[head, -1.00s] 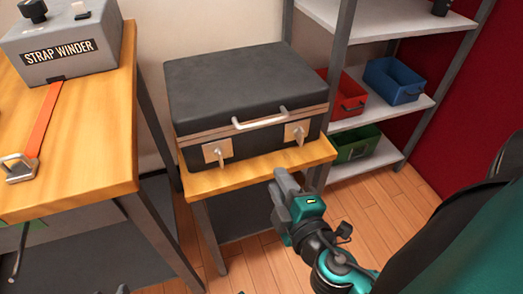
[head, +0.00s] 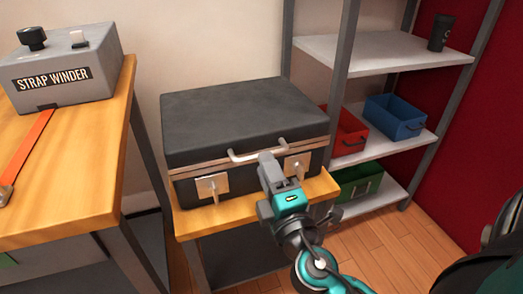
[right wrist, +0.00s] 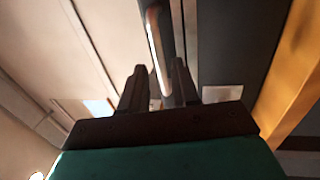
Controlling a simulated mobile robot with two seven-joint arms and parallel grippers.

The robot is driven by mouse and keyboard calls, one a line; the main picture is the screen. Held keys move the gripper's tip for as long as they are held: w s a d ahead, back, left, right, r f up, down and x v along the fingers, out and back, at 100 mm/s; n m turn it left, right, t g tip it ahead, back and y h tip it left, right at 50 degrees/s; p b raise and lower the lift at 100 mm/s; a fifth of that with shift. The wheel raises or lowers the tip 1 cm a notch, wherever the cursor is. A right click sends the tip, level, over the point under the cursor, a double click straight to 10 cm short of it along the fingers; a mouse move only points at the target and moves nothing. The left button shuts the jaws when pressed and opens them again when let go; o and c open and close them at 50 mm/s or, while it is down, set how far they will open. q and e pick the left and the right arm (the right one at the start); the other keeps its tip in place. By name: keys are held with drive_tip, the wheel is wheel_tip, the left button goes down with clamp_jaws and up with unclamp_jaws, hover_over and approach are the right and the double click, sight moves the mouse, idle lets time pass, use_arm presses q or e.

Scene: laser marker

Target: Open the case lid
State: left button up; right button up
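The dark grey case (head: 235,115) stands with its lid shut on a small wooden table. Its silver handle (head: 242,156) is at the front edge, between two silver latches (head: 212,187) whose tabs hang down. My right gripper (head: 267,158) is at the right part of the handle, in front of the right latch (head: 296,165). In the right wrist view its two fingers (right wrist: 158,80) are apart, with the handle (right wrist: 156,45) showing between them. Whether they touch it I cannot tell. My left gripper is out of view.
The small wooden table (head: 200,222) has a narrow bare strip in front of the case. A workbench (head: 70,150) with a strap winder (head: 62,75) stands at left. Metal shelves (head: 385,55) with red (head: 350,135), blue (head: 395,118) and green (head: 355,185) bins stand at right.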

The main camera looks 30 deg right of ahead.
drive_tip(key=shift+p+x, duration=0.35)
drive_tip(key=shift+x, duration=1.6)
clamp_jaws()
